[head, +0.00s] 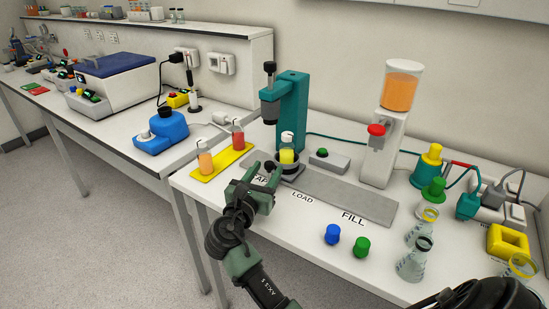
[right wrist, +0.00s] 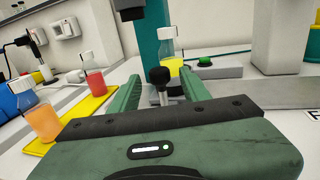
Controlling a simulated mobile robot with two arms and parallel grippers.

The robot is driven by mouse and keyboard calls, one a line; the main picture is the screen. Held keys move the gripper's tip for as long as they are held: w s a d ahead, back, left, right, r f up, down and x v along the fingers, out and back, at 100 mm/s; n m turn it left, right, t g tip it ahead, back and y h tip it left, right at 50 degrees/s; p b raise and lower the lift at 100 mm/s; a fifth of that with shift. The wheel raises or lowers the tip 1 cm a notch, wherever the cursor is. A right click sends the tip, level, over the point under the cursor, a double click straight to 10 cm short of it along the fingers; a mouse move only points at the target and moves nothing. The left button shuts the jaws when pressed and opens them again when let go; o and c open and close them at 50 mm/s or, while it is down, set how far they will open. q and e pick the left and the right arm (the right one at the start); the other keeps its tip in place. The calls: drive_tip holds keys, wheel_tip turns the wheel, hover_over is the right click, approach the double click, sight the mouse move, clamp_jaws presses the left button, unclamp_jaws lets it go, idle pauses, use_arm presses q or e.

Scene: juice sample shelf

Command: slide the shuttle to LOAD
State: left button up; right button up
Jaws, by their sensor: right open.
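The shuttle (head: 291,172) is a small dark carriage at the CAP end of a flat grey track (head: 345,196), under the teal press (head: 291,100). It carries a clear bottle of yellow juice (head: 287,156), which also shows in the right wrist view (right wrist: 173,66). The shuttle's black knob (right wrist: 160,75) stands on its near side. My right gripper (head: 263,176) is open, its green fingers to either side of the knob in the right wrist view. I cannot tell whether they touch it. The LOAD label (head: 302,197) is beside the track, between CAP and FILL. My left gripper is out of view.
A yellow tray (head: 221,165) with orange and red bottles stands left of the press. A juice dispenser (head: 397,110) stands behind the track's FILL end. Blue (head: 333,234) and green (head: 362,246) caps and several flasks are at the front right. The track right of the shuttle is clear.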

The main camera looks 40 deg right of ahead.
drive_tip(key=x, duration=0.5)
drive_tip(key=shift+w+d, duration=0.1)
clamp_jaws()
idle(1.3)
